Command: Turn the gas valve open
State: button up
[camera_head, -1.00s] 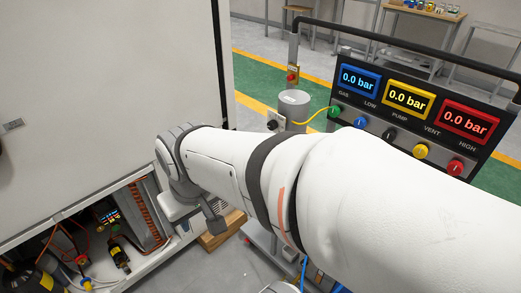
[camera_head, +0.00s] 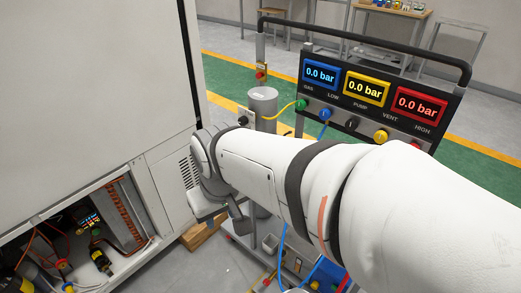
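The control panel (camera_head: 385,65) stands at the right with a row of valve knobs under three displays. The green knob (camera_head: 301,104), at the left end below the GAS label, is the gas valve; a yellow hose runs to it. Its handle direction is too small to tell. My white arm crosses the foreground from lower right to centre left, in front of the panel's lower part. My gripper (camera_head: 236,211) is at the arm's far end, down and left of the green knob and apart from it. Its fingers are mostly hidden, so its opening does not show.
All three displays read 0.0 bar. Blue (camera_head: 325,114), black (camera_head: 351,123) and yellow (camera_head: 380,136) knobs follow to the right. A grey cylinder (camera_head: 262,106) stands left of the panel. A white cabinet (camera_head: 90,90) with an open wiring bay fills the left.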

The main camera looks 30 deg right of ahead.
aim_at(301, 104)
jog(key=z, duration=2.9)
jog(key=k, duration=0.95)
jog(key=u, duration=1)
jog(key=i, duration=1)
